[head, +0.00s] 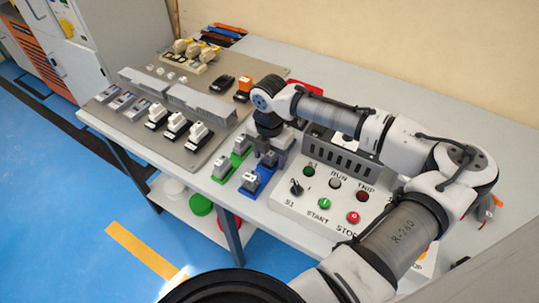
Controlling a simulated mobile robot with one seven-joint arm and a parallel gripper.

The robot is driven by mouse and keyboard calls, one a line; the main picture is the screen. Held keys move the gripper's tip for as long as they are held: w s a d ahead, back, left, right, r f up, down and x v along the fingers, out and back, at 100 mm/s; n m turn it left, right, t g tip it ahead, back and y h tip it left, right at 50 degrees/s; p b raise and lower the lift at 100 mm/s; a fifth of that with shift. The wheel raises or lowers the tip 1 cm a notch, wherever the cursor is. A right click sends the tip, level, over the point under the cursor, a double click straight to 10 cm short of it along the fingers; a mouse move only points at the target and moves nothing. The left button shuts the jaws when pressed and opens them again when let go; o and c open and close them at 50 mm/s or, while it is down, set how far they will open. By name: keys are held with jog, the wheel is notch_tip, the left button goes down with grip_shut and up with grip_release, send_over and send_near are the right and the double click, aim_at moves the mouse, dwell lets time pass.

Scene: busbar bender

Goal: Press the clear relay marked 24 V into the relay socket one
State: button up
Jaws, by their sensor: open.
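My gripper (268,158) points down at the front of the table, over the rear one of two small blue-based units. It is open, and I cannot tell whether anything lies between its fingers. A front blue unit (250,182) with a grey-white top sits just left of and in front of it. Two green-based units with pale tops, one rear (241,146) and one front (222,167), stand to its left. No 24 V mark is readable, so I cannot tell which piece is the clear relay or which is relay socket one.
A grey panel (205,152) at left carries several black units with white tops and long grey ducts (203,104). A sloped control box (320,212) with buttons stands right of my gripper. An orange-topped block (243,88) stands behind.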

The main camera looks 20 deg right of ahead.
jog(key=shift+c, duration=0.5)
jog(key=c, duration=1)
jog(key=shift+r, duration=0.2)
notch_tip(320, 180, up, 20)
jog(key=shift+f+b, duration=0.15)
jog(key=shift+b, duration=1.05)
